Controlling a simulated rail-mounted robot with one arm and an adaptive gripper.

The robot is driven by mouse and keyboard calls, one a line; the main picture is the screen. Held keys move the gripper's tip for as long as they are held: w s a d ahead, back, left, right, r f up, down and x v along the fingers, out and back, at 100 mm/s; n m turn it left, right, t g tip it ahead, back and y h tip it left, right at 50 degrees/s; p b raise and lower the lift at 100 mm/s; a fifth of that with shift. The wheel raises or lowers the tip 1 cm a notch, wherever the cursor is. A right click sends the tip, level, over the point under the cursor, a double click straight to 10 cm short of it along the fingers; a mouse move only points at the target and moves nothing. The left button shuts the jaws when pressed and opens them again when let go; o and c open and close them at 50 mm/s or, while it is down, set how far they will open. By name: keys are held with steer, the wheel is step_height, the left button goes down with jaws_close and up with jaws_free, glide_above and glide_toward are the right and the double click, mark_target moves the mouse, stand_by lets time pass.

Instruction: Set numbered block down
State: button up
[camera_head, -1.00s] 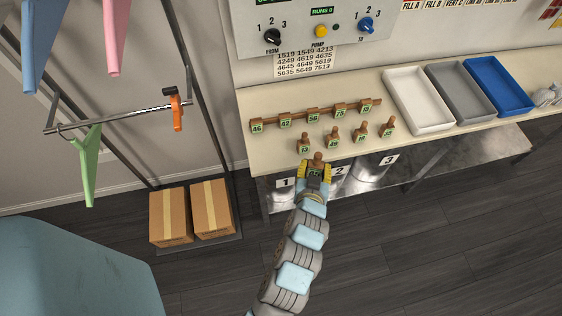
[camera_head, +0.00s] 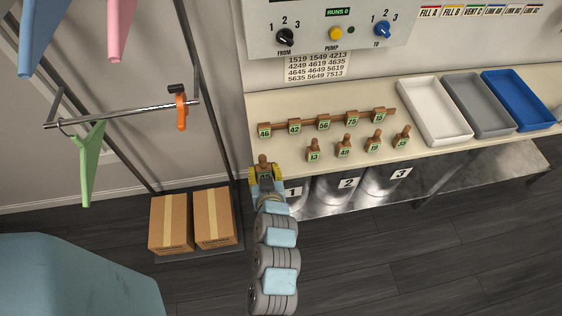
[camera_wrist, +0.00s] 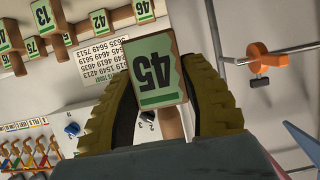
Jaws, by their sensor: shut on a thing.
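My gripper (camera_head: 266,173) is shut on a wooden block with a peg-like knob and a green label (camera_head: 263,162). In the wrist view the block (camera_wrist: 154,72) reads 45 and sits between the two yellow-brown finger pads. In the head view it is at the front left corner of the cream bench (camera_head: 285,160); whether it touches the bench cannot be told. A front row of similar blocks stands to its right, among them 13 (camera_head: 314,151) and 19 (camera_head: 375,143). Behind them several blocks stand along a wooden strip, from 46 (camera_head: 264,130) to 15 (camera_head: 379,115).
White (camera_head: 467,137), grey (camera_head: 508,130) and blue (camera_head: 545,122) trays lie at the right of the bench. A panel with knobs (camera_head: 335,33) stands behind. A rail with a green hanger (camera_head: 91,165) and orange clamp (camera_head: 181,112) is at left, above two cartons (camera_head: 214,217).

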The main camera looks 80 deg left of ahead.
steer(key=shift+w+a+f+b, duration=0.3)
steer(key=shift+a+b, duration=0.25)
steer(key=shift+b, duration=0.25)
steer(key=shift+w+a+f+b, duration=0.2)
steer(key=shift+a+f+b, duration=0.3)
steer(key=shift+b, duration=0.3)
steer(key=w+a+f, duration=0.1)
steer(key=a+f, duration=0.1)
steer(key=a, duration=0.1)
steer(key=w+a+f, duration=0.2)
steer(key=a, duration=0.1)
steer(key=w+a+f, duration=0.1)
steer(key=a+f, duration=0.2)
steer(key=shift+w+a+f, duration=0.1)
steer(key=shift+w+a, duration=0.2)
steer(key=shift+w+a+f+b, duration=0.15)
steer(key=shift+a+f+b, duration=0.15)
steer(key=shift+f, duration=0.2)
steer(key=shift+w+a+f+b, duration=0.1)
steer(key=shift+f+b, duration=0.05)
steer(key=shift+f, duration=0.45)
steer(key=shift+a+f+b, duration=0.1)
steer(key=shift+f+b, duration=0.05)
steer(key=shift+f, duration=0.6)
steer(key=shift+d+f+b, duration=0.1)
steer(key=shift+f+b, duration=0.15)
steer(key=shift+b, duration=0.3)
steer(key=o, duration=1.1)
